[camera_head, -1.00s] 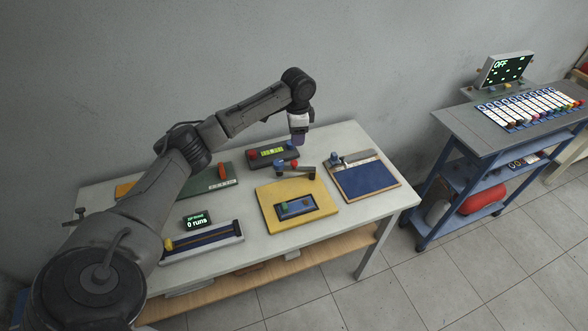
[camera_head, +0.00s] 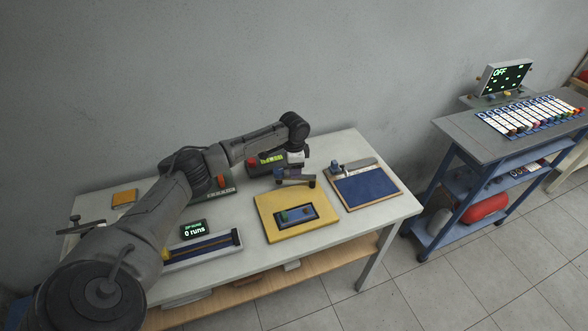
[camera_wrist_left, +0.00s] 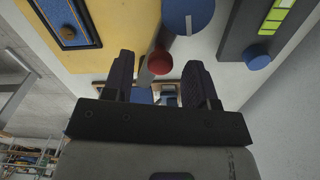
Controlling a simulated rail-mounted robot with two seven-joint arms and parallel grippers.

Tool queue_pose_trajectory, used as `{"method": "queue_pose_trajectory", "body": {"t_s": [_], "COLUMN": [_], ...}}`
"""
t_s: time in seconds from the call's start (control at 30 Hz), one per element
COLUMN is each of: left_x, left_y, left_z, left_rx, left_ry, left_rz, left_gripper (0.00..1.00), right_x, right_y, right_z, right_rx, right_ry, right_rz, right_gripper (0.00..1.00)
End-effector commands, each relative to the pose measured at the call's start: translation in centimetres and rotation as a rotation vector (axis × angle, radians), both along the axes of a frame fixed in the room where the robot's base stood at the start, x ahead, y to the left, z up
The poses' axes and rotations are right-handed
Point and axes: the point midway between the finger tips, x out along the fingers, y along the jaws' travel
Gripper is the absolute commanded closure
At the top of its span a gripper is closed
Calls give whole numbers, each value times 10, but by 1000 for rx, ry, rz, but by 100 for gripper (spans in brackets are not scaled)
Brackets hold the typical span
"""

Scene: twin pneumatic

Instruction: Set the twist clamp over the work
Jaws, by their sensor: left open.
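The swing clamp, which I take for the twist clamp, has a blue round post (camera_head: 278,173) and a grey arm reaching right, behind the yellow board (camera_head: 268,232). A blue plate (camera_head: 296,215) lies on that board. In the left wrist view the clamp's blue top (camera_wrist_left: 188,14) is at the top and its red knob (camera_wrist_left: 160,62) shows between my fingers. My left gripper (camera_wrist_left: 158,76) is open, its fingers either side of the knob; contact cannot be told. In the head view the left gripper (camera_head: 295,168) is low over the clamp arm, partly hiding it. My right gripper is not in view.
A dark box with a lit green display (camera_head: 270,159) stands close behind the clamp. A blue board (camera_head: 366,187) with another post and metal bar is at right. A counter reading 0 runs (camera_head: 194,229) and a blue slide unit (camera_head: 204,249) are front left.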

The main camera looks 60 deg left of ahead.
Motion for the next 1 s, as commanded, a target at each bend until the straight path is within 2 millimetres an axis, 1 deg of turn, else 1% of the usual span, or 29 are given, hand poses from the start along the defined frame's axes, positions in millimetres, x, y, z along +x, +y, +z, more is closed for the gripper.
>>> {"method": "queue_pose_trajectory", "body": {"t_s": [0.17,0.47,1.0], "left_x": [0,0,0], "left_y": [0,0,0], "left_z": [-7,-8,-8], "left_rx": [0,0,0], "left_ry": [0,0,0], "left_rz": [0,0,0], "left_gripper": [48,48,99], "right_x": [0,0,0], "right_y": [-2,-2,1], "right_z": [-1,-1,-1], "right_rx": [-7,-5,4], "right_ry": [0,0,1], "right_rz": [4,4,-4], "right_gripper": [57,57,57]}}
